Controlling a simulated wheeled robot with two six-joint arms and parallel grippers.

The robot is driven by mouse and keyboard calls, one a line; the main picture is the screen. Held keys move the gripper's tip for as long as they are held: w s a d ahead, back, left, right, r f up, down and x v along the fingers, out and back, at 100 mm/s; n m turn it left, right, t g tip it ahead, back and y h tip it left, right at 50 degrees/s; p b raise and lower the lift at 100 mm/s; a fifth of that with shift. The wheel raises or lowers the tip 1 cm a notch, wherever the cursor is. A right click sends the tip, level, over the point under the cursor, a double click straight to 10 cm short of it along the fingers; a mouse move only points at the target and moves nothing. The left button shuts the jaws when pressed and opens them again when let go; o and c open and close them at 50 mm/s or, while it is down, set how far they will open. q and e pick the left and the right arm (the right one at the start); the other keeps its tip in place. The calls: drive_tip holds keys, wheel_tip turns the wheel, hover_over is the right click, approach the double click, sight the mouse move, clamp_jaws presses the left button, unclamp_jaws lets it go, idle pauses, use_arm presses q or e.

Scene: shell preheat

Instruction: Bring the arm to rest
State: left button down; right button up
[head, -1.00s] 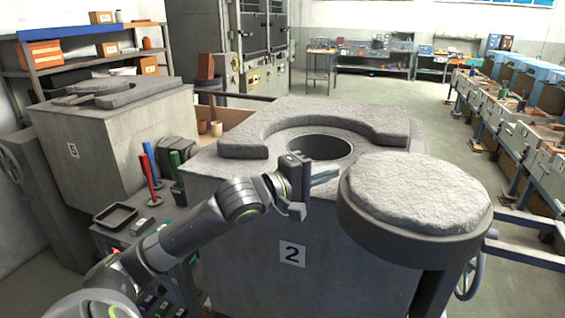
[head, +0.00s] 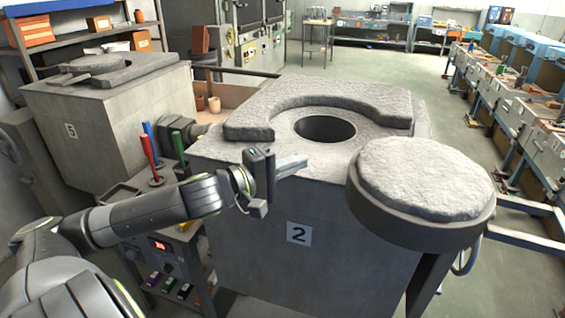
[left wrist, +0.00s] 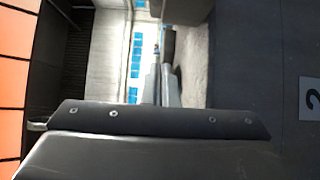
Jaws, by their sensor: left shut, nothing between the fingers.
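My left gripper (head: 291,166) is in the middle of the head view, at the end of my left arm. Its fingers are together with nothing between them, pointing right. It is in front of the near upper edge of the grey furnace marked 2 (head: 345,262). In the left wrist view the closed fingers (left wrist: 168,85) show beyond the dark gripper body. My right gripper is not in either view.
The furnace has a round open hole (head: 325,128) on top. A thick round lid (head: 425,180) is swung out to the right. A control cabinet (head: 165,262) and colored upright handles (head: 150,150) are at left. Furnace 5 (head: 100,125) stands behind them. Floor is free at the back.

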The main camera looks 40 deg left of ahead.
use_arm(q)
drive_tip(key=p+v, duration=0.1)
drive_tip(key=p, duration=0.1)
drive_tip(key=p+v, duration=0.1)
drive_tip(key=v, duration=0.1)
drive_tip(key=shift+s+d+p, duration=0.1)
drive_tip(key=shift+d+p, duration=0.2)
drive_tip(key=shift+p, duration=0.05)
